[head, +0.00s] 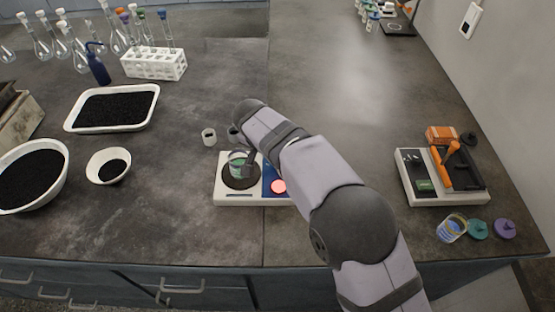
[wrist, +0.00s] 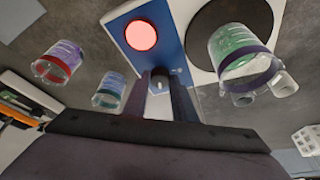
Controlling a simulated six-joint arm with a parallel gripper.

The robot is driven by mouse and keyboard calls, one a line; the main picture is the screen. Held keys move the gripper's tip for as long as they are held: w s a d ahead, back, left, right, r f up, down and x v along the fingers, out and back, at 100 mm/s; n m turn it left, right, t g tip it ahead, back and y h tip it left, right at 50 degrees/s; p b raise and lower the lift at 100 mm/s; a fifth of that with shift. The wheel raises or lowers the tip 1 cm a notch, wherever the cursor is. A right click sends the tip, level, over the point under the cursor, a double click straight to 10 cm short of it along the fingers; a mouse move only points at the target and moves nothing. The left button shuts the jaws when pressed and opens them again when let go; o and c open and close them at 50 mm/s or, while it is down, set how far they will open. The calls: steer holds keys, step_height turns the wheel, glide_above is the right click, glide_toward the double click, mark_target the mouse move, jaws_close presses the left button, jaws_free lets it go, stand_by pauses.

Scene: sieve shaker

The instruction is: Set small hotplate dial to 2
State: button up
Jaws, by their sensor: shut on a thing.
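The small hotplate (head: 228,197) stands near the counter's front, with a white body, a round black plate and a blue panel bearing a glowing red disc (head: 278,187). A jar with green contents (head: 237,160) stands on the black plate; it also shows in the wrist view (wrist: 235,48). In the wrist view, my gripper (wrist: 160,82) reaches the blue panel (wrist: 160,55), its fingers on either side of a small dial (wrist: 158,85) and shut on it. The fingers mostly hide the dial, and its setting cannot be read. In the head view my arm covers the panel's right side.
A device with orange parts (head: 443,175) stands at the right, with a jar (head: 452,228) and loose lids before it. Black-filled trays and bowls stand at the left. A white rack (head: 153,64) is behind.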

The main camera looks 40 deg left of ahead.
mark_target(272, 176)
stand_by(0.3)
steer(key=o, duration=1)
steer(key=shift+o, duration=0.2)
steer(key=shift+r, duration=0.1)
steer(key=b+v, duration=0.1)
steer(key=v, duration=0.6)
